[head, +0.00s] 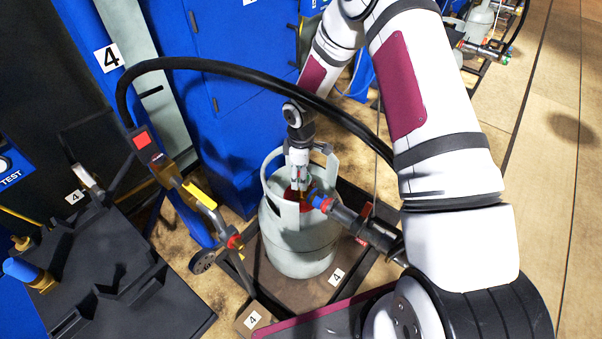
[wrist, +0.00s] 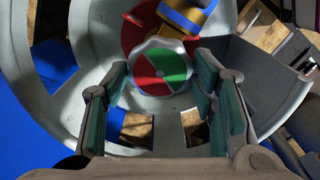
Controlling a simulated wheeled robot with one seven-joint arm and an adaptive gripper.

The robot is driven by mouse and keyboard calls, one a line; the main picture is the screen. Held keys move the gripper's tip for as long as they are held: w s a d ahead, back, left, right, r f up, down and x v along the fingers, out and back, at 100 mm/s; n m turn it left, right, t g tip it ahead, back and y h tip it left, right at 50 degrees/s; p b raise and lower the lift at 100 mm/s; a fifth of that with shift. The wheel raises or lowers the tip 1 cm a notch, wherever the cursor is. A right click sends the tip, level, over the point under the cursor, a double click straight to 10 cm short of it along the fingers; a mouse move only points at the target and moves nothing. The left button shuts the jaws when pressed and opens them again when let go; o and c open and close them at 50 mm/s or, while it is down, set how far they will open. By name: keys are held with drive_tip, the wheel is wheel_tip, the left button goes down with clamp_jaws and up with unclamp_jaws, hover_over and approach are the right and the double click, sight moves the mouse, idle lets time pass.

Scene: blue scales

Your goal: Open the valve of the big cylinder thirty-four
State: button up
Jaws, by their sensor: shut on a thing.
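The big light-grey cylinder (head: 300,250) stands upright on a scale platform (head: 262,278) marked 4. Its open collar surrounds the top, which is partly red. The valve knob (wrist: 162,68), with red and green sectors and a pale rim, faces the wrist camera inside the collar. My gripper (head: 299,183) reaches down into the collar from above. In the wrist view its two green-padded fingers (wrist: 162,80) are on either side of the knob and shut on it. The knob is hidden behind the gripper in the head view.
A blue-tipped connector (head: 322,202) joins the valve from the right; its brass and blue end shows close to the knob in the wrist view (wrist: 192,14). A black hose (head: 230,68) arches behind. A filling handle (head: 200,195) hangs at left, near a dark bench (head: 105,290). Blue cabinets stand behind.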

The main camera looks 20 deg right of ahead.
drive_tip(key=shift+n, duration=2.2)
drive_tip(key=o, duration=1.1)
drive_tip(key=shift+o, duration=0.2)
wheel_tip(320, 180, up, 12)
drive_tip(key=shift+r, duration=0.1)
